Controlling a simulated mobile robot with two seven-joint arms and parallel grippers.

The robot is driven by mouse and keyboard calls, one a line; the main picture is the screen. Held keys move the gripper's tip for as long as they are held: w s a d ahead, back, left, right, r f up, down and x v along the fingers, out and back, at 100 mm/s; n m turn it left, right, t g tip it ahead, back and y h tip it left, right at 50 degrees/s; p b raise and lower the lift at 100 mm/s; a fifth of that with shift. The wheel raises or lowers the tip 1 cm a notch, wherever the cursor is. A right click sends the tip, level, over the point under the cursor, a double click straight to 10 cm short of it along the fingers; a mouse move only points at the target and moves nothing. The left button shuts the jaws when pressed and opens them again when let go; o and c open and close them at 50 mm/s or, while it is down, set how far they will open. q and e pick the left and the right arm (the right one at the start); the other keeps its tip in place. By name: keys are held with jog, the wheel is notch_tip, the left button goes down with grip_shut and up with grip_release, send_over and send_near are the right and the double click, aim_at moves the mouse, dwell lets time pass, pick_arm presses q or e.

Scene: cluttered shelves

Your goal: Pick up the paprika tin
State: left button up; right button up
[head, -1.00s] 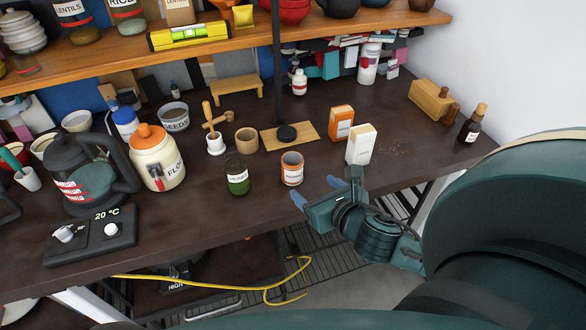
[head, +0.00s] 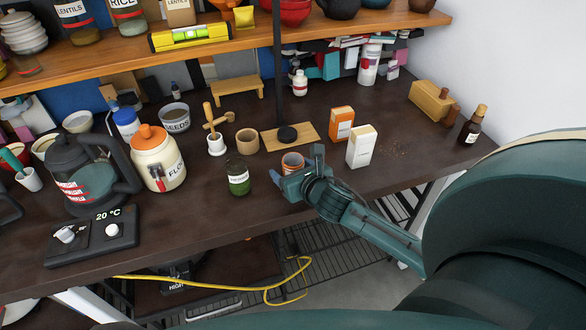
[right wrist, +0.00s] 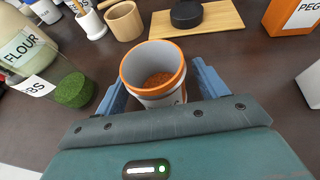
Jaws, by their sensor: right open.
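The paprika tin (head: 292,160) is a small open tin with an orange rim and a white-and-orange side. It stands upright near the table's front edge, its lower part hidden by my right gripper (head: 297,170) in the head view. In the right wrist view the tin (right wrist: 153,72) shows orange-red powder inside. My right gripper (right wrist: 160,88) is open, with one blue finger on each side of the tin. The right finger is close to the tin's side; I cannot tell whether it touches. My left gripper is not in view.
A green herbs jar (head: 238,178) stands just left of the tin. A white box (head: 361,147) and an orange box (head: 341,123) stand to the right. A wooden board (head: 305,133) with a black disc lies behind. A flour jar (head: 158,160) stands farther left.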

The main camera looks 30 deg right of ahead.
jog(key=c, duration=1.1)
jog(key=shift+r, duration=0.1)
